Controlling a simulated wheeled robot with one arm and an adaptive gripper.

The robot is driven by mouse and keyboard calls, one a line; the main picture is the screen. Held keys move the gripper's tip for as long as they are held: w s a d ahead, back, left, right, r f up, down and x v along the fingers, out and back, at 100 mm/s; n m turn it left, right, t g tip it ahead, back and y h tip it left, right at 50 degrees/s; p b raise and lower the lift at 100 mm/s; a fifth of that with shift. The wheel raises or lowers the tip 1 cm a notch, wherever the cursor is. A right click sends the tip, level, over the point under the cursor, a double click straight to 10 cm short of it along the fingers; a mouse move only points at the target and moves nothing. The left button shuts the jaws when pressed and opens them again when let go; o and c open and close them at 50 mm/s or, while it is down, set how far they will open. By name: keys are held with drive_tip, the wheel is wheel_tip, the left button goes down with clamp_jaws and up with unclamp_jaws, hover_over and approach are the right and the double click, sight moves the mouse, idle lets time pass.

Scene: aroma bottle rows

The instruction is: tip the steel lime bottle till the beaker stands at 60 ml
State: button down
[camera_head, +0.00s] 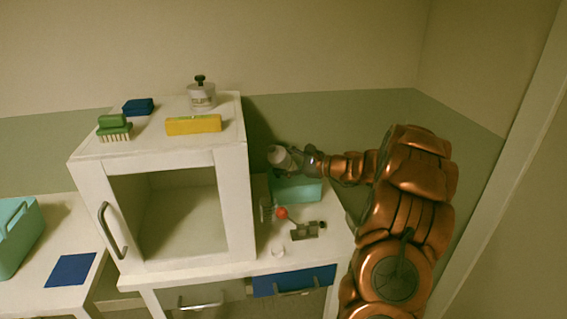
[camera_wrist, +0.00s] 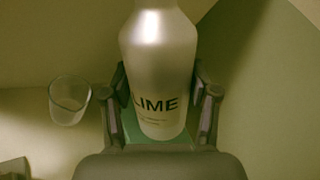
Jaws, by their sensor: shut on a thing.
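The steel lime bottle (camera_wrist: 165,60) is pale metal with dark "LIME" lettering. My gripper (camera_wrist: 160,100) is shut around it, one finger on each side. In the head view the bottle (camera_head: 280,157) is held above the right end of the counter, at the tip of my gripper (camera_head: 300,160), and looks tilted. A clear glass beaker (camera_wrist: 69,100) stands left of the bottle in the wrist view, apart from it. I see no liquid level or readable marks on the beaker. No stream of liquid shows.
A white open-fronted cabinet (camera_head: 158,160) stands left of my arm. A teal box (camera_head: 297,190) lies below the bottle. A blue mat (camera_head: 70,270) lies at the left.

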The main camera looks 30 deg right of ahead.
drive_tip(key=shift+d+f+n+h+b, duration=0.15)
drive_tip(key=shift+n+b, duration=0.25)
drive_tip(key=shift+b, duration=0.5)
drive_tip(key=shift+f+n+h+b, duration=0.15)
drive_tip(key=shift+n+b, duration=0.25)
drive_tip(key=shift+b, duration=0.45)
idle(1.2)
drive_tip(key=shift+w+d+f+n+h+b, duration=0.2)
drive_tip(key=shift+n+b, duration=0.4)
drive_tip(key=shift+b, duration=0.95)
drive_tip(key=shift+w+d+f+n+h+b, duration=0.15)
drive_tip(key=shift+n+b, duration=0.45)
drive_tip(key=shift+b, duration=0.9)
idle(2.0)
